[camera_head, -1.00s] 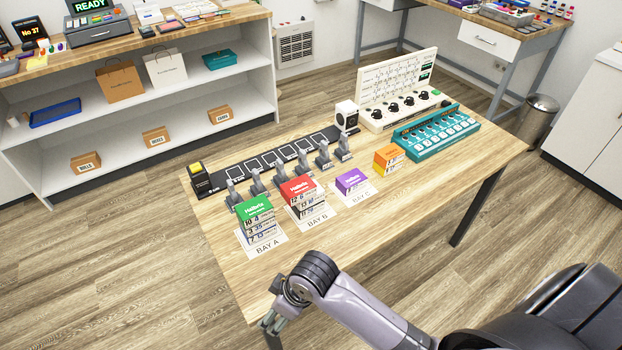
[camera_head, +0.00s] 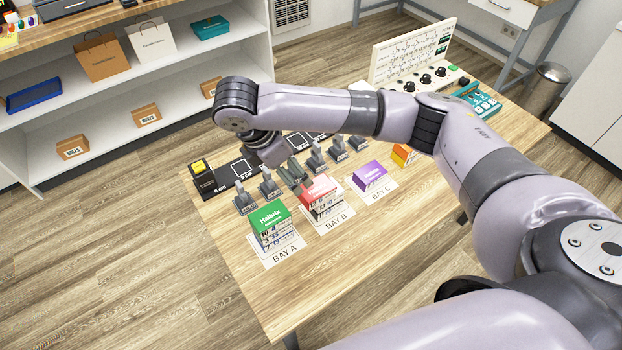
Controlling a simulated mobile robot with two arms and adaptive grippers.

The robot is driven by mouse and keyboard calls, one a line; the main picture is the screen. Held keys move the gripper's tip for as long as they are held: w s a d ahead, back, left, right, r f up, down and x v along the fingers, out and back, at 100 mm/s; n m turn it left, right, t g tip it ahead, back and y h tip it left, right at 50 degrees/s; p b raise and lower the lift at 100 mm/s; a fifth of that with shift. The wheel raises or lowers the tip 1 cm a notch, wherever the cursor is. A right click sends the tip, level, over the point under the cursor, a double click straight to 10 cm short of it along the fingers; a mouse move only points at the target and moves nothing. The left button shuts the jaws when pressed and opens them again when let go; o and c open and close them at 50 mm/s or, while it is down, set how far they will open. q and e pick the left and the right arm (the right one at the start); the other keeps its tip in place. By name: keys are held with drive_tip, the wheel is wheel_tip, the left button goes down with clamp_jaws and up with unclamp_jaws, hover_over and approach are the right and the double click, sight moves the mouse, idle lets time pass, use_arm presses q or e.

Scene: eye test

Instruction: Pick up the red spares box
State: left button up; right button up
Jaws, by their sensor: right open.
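The red box (camera_head: 321,187) tops a stack on the Bay B card, with white numbered layers under it. I cannot read the word spares on it. My right arm reaches in from the right across the table. Its right gripper (camera_head: 292,174) is open and points down just behind and left of the red box, close above the row of grey holders. Whether it touches anything there is unclear. My left gripper is not in view.
A green-topped stack (camera_head: 271,217) stands on Bay A, left of the red one. A purple box (camera_head: 369,176) is on Bay C, and an orange box (camera_head: 402,154) lies farther right. Grey holders (camera_head: 268,187) stand behind. The table's front (camera_head: 330,270) is clear.

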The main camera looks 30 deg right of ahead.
drive_tip(key=d+r, duration=0.1)
drive_tip(key=b, duration=0.2)
approach(316, 187)
drive_tip(key=shift+h, duration=0.3)
drive_tip(key=x, duration=0.1)
drive_tip(key=p+x, duration=0.1)
drive_tip(key=x, duration=0.1)
drive_tip(key=p+x, duration=0.1)
drive_tip(key=shift+s+a+f, duration=0.15)
drive_tip(key=shift+s+f, duration=0.1)
drive_tip(key=shift+f, duration=0.5)
drive_tip(key=shift+d+f+p, duration=0.3)
drive_tip(key=shift+d+f, duration=0.05)
drive_tip(key=x, duration=0.2)
drive_tip(key=p+x, duration=0.1)
drive_tip(key=x, duration=0.1)
drive_tip(key=shift+w+f, duration=0.2)
drive_tip(key=shift+w, duration=0.05)
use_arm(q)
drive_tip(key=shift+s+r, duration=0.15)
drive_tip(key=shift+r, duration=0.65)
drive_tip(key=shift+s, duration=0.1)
use_arm(e)
drive_tip(key=c, duration=1.3)
